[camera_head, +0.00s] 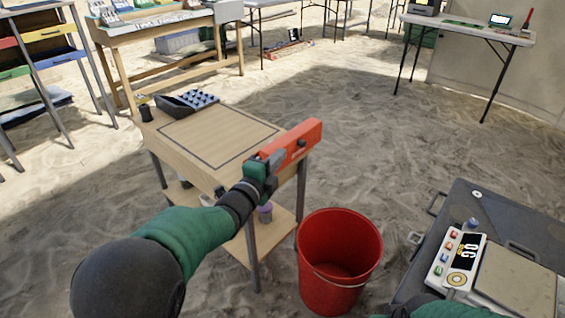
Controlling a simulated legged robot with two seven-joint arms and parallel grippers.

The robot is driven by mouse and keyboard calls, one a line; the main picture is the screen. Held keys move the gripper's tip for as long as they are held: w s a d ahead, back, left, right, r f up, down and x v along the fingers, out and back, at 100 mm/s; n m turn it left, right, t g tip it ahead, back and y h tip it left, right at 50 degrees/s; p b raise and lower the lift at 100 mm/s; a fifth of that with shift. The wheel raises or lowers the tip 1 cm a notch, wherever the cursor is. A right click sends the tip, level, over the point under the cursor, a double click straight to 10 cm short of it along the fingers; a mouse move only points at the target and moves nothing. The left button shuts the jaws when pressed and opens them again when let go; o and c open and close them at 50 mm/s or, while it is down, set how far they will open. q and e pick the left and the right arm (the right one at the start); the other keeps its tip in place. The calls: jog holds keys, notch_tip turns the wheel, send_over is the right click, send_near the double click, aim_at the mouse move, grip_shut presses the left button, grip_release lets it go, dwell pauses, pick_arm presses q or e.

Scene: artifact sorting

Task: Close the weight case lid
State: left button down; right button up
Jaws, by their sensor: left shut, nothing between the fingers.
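The dark weight case (198,98) sits at the far left corner of the small wooden table. A tray of several small dark pieces shows in it, and a dark, hollow part at its left looks like the raised lid (173,106). My left gripper (312,130) is orange-red and shut with nothing in it. It is over the table's right edge, to the right of the case and well apart from it. My right gripper is out of view; only a bit of green sleeve shows at the bottom right.
The wooden table (205,138) has a bare top with a dark outlined square. A small dark object (145,112) stands left of the case. A red bucket (338,255) stands right of the table. A scale (458,258) rests on a dark case (485,205) at right.

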pick_arm(q)
jog(key=w+a+r+n+p, duration=0.1)
jog(key=n+p, duration=0.1)
jog(key=p, duration=0.2)
jog(key=w+a+r+n+g+p, duration=0.1)
jog(key=a+n+p, duration=0.1)
jog(key=p, duration=0.2)
jog(key=w+a+r+n+g+p, duration=0.1)
jog(key=a+n+p, duration=0.1)
jog(key=p, duration=0.2)
jog(key=shift+w+n, duration=0.25)
jog(key=shift+n, duration=0.05)
jog(key=w+a+f+n+p, duration=0.1)
jog(key=n+p, duration=0.1)
jog(key=p, duration=0.1)
jog(key=w+a+f+n+g+h+p, duration=0.1)
jog(key=a+n+p, duration=0.1)
jog(key=p, duration=0.2)
jog(key=w+a+n+p, duration=0.1)
jog(key=a+n+p, duration=0.1)
jog(key=p, duration=0.1)
jog(key=shift+w+f+g+h, duration=0.3)
jog(key=shift+f+g, duration=0.1)
jog(key=shift+w+a+f+p, duration=0.3)
jog(key=shift+w+a+f, duration=0.15)
jog(key=shift+f, duration=0.25)
jog(key=shift+a+f, duration=0.1)
jog(key=shift+f, duration=0.05)
